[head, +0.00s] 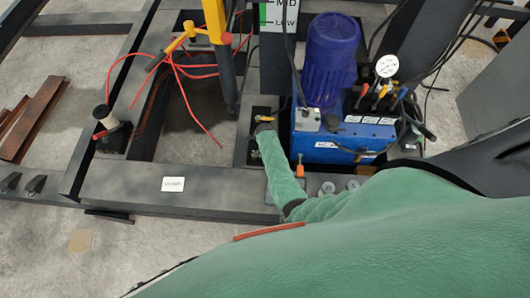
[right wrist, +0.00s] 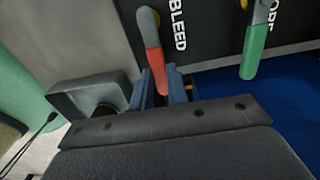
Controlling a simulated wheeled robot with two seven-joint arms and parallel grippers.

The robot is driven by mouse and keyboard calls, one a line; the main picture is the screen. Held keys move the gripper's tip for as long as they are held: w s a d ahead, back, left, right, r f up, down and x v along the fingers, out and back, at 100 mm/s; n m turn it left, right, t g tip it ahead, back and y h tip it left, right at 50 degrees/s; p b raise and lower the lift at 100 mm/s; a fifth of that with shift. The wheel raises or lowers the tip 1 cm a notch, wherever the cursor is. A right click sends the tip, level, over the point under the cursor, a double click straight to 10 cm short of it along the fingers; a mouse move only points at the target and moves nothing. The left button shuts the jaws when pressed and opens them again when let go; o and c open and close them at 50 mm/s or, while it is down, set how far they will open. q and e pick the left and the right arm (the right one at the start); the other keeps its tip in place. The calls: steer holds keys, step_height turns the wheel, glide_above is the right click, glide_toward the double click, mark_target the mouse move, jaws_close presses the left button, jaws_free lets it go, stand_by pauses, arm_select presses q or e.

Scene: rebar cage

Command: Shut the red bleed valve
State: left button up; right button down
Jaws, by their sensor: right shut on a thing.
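The red bleed valve handle (right wrist: 153,60) shows in the right wrist view, hanging down and slightly tilted from its pale pivot on a dark plate marked BLEED. My right gripper (right wrist: 162,84) is shut on the lower end of this red handle, with one blue-grey finger on each side. In the head view, my green-sleeved right arm reaches up to the dark frame left of the blue pump unit. The handle cannot be made out there. My left gripper is not in view.
A green-handled valve (right wrist: 255,50) hangs to the right on the same plate. The blue pump unit (head: 345,132) with its purple motor (head: 328,60) and pressure gauge (head: 387,66) stands close right of my arm. Red hoses (head: 195,72) trail at the left.

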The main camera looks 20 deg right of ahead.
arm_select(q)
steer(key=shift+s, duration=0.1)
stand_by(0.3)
arm_select(e)
steer(key=c, duration=1.4)
jaws_free()
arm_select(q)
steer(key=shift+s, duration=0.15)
arm_select(e)
steer(key=shift+o, duration=0.2)
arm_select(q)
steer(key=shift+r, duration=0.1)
arm_select(e)
steer(key=shift+r, duration=0.1)
